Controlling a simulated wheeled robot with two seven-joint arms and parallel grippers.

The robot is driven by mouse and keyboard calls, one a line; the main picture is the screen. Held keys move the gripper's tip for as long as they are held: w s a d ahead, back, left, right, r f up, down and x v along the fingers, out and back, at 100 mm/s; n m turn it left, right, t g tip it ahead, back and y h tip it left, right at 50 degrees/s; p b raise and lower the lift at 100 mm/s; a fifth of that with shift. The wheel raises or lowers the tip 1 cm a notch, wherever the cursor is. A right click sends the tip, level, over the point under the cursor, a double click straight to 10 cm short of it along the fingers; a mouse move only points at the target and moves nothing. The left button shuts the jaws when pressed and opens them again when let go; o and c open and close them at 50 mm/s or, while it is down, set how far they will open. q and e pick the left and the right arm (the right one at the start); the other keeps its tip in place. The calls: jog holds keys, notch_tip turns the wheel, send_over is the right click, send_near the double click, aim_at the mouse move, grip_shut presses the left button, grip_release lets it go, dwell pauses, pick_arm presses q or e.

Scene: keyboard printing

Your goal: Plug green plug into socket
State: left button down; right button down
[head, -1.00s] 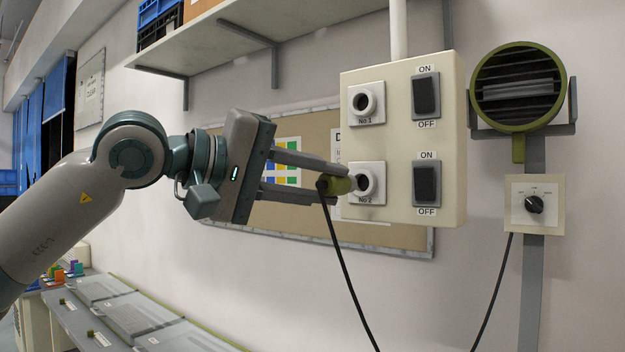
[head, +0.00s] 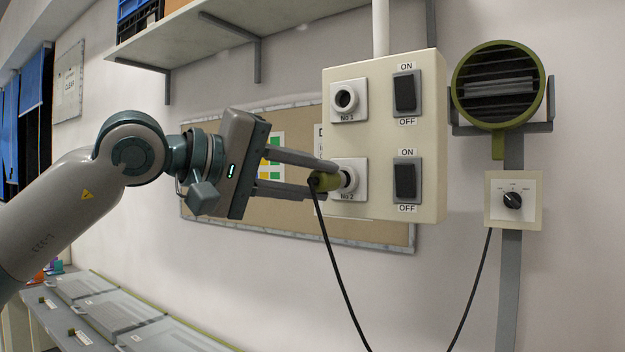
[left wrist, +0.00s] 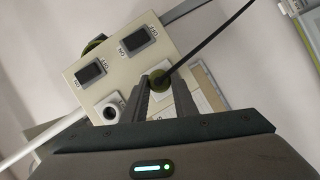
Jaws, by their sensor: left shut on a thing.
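The green plug (head: 324,182) with its black cord is held between the fingertips of my left gripper (head: 328,181). The plug is at the front of socket No 2 (head: 357,177), the lower socket on the cream panel (head: 384,213). Its front end overlaps the socket opening; I cannot tell how deep it is in. In the left wrist view the plug (left wrist: 158,80) shows between the fingers, with the cord running up right. Socket No 1 (head: 346,99), above, is empty. My right gripper is not in view.
Two dark ON/OFF switches (head: 406,92) sit right of the sockets. A round green heater (head: 500,86) and a dial box (head: 513,201) are on the wall farther right. A shelf (head: 250,25) is above. A notice board (head: 285,225) is behind the gripper.

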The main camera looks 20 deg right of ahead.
pick_arm(q)
jog(key=shift+b, duration=0.35)
dwell(0.5)
jog(key=shift+w+d, duration=0.25)
jog(key=shift+d, duration=0.05)
dwell(0.6)
jog(key=shift+b, duration=0.35)
dwell(0.8)
jog(key=shift+w+d, duration=0.15)
dwell(0.5)
jog(key=shift+w+d+p, duration=0.35)
jog(key=shift+d+p, duration=0.05)
jog(key=shift+d, duration=0.1)
jog(key=c, duration=1.4)
grip_release()
jog(key=shift+o, duration=0.2)
jog(key=shift+a, duration=0.1)
